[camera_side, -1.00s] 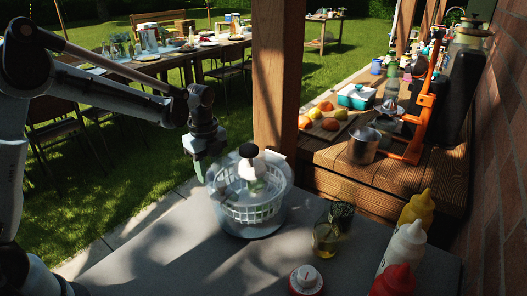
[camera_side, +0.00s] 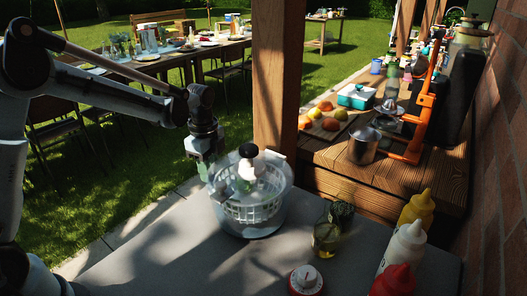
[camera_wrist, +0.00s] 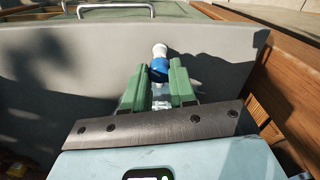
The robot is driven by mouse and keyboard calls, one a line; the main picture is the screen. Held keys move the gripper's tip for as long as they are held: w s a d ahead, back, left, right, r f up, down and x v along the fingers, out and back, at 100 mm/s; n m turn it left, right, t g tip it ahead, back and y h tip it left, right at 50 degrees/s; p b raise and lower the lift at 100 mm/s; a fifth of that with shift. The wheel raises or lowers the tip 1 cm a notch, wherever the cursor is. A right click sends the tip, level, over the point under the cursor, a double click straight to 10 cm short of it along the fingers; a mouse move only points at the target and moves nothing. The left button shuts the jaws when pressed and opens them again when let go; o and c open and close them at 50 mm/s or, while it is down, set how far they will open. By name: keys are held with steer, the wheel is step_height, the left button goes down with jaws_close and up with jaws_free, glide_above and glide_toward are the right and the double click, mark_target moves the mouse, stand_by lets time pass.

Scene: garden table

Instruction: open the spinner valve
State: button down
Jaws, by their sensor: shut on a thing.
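My gripper (camera_side: 207,172) is at the spinner's upper left side and points down. In the wrist view, the green fingers of my gripper (camera_wrist: 159,80) are closed around a small blue and white part (camera_wrist: 159,69), which appears to be the spinner valve. Its white end sticks out beyond the fingertips. The fingers hide its sides, and I cannot tell whether the valve is open. The side view does not show the contact clearly.
A glass with a green plant (camera_side: 327,238), a white and red timer (camera_side: 306,280) and yellow, white and red squeeze bottles (camera_side: 402,248) stand to the right. A wooden post (camera_side: 278,80) rises just behind the spinner. The table's front left is clear.

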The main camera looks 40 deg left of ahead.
steer(key=n, duration=0.6)
stand_by(0.6)
steer(key=c, duration=0.9)
jaws_free()
step_height(320, 180, up, 12)
steer(key=shift+r, duration=0.1)
steer(key=s+d+f+n+t, duration=0.1)
steer(key=s+n+t, duration=0.1)
steer(key=s, duration=0.3)
steer(key=s+d+f+n+t, duration=0.1)
steer(key=s+d+n+t, duration=0.1)
steer(key=s+n, duration=0.2)
steer(key=s+d+f+n+t, duration=0.1)
steer(key=s+d+n+t, duration=0.1)
steer(key=s, duration=0.3)
steer(key=shift+s+d+f+n+t, duration=0.1)
steer(key=shift+s+f+n+t, duration=0.2)
steer(key=shift+n+t, duration=0.4)
